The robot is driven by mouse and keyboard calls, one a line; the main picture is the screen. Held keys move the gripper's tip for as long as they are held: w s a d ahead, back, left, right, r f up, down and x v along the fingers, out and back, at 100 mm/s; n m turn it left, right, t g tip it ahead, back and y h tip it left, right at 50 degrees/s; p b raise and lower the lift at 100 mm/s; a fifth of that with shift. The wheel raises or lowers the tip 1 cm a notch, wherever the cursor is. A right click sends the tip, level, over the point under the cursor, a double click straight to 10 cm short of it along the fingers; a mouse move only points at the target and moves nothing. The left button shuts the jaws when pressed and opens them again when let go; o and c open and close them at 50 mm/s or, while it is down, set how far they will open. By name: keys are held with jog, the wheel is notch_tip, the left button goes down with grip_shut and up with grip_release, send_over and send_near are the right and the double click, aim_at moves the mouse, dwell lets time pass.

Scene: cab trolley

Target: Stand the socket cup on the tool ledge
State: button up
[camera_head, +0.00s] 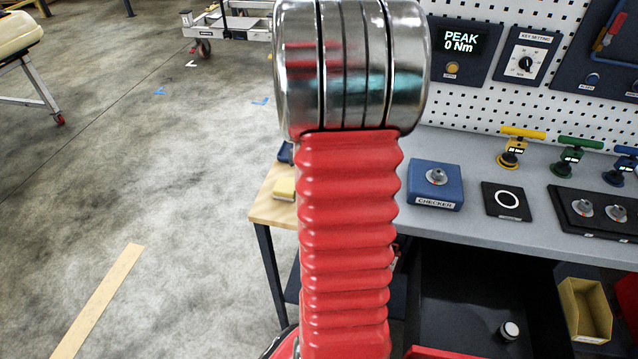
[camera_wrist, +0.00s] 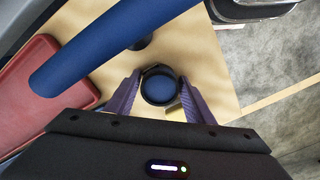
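In the wrist view, a dark round socket cup (camera_wrist: 160,88) with a blue inside sits between the two purple fingers of my gripper (camera_wrist: 160,78). The fingers meet its left and right sides with no clear gap. A pale wooden ledge (camera_wrist: 216,85) lies behind the cup. I cannot tell whether the cup's base touches the wood. In the head view, the wooden ledge (camera_head: 268,207) shows at the left end of the grey bench. My own red arm covers much of it and hides the gripper and cup.
In the wrist view, a blue bar handle (camera_wrist: 95,55) crosses close by, and a red tray (camera_wrist: 35,75) lies left. The grey bench holds a blue checker (camera_head: 435,186) and T-handle tools (camera_head: 521,140). Floor left is open.

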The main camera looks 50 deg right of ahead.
jog(key=shift+o, duration=1.2)
notch_tip(320, 180, up, 12)
jog(key=shift+r, duration=0.1)
dwell(0.3)
jog(key=w+a+r+n+t+h, duration=0.1)
jog(key=w+a+r, duration=0.1)
jog(key=a, duration=0.7)
jog(key=w+a+r+t, duration=0.1)
jog(key=a+r, duration=0.2)
jog(key=a, duration=0.7)
jog(key=s+a+n+t, duration=0.1)
jog(key=s+a, duration=0.1)
jog(key=a, duration=0.6)
jog(key=s+a+n+t+y, duration=0.1)
jog(key=s+a+t, duration=0.1)
jog(key=a, duration=0.6)
jog(key=shift+s+a+f+t, duration=0.2)
jog(key=shift+s+a+t, duration=0.1)
jog(key=shift+s, duration=0.45)
